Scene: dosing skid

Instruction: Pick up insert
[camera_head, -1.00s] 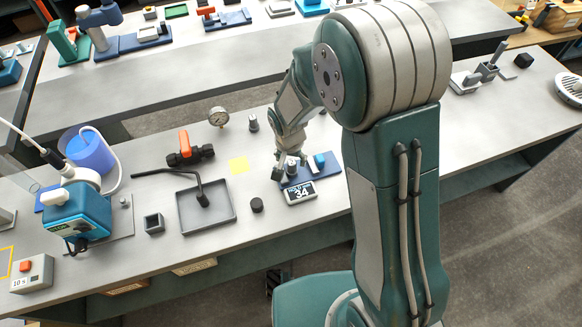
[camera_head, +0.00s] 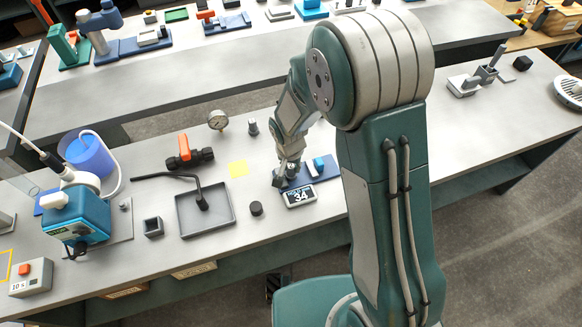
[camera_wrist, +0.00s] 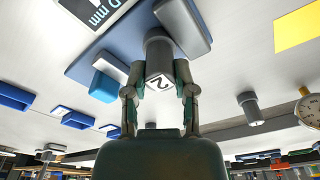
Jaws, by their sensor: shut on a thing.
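In the head view my gripper (camera_head: 285,176) is at the left end of the plate (camera_head: 325,170), behind a display reading 34 (camera_head: 299,197). The insert is mostly hidden there.
A similar grey cylinder (camera_head: 252,127) stands behind, near a gauge (camera_head: 218,119). To the left are a yellow square (camera_head: 238,168), a black knob (camera_head: 256,208), a grey tray (camera_head: 180,213) and an orange-handled valve (camera_head: 184,155).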

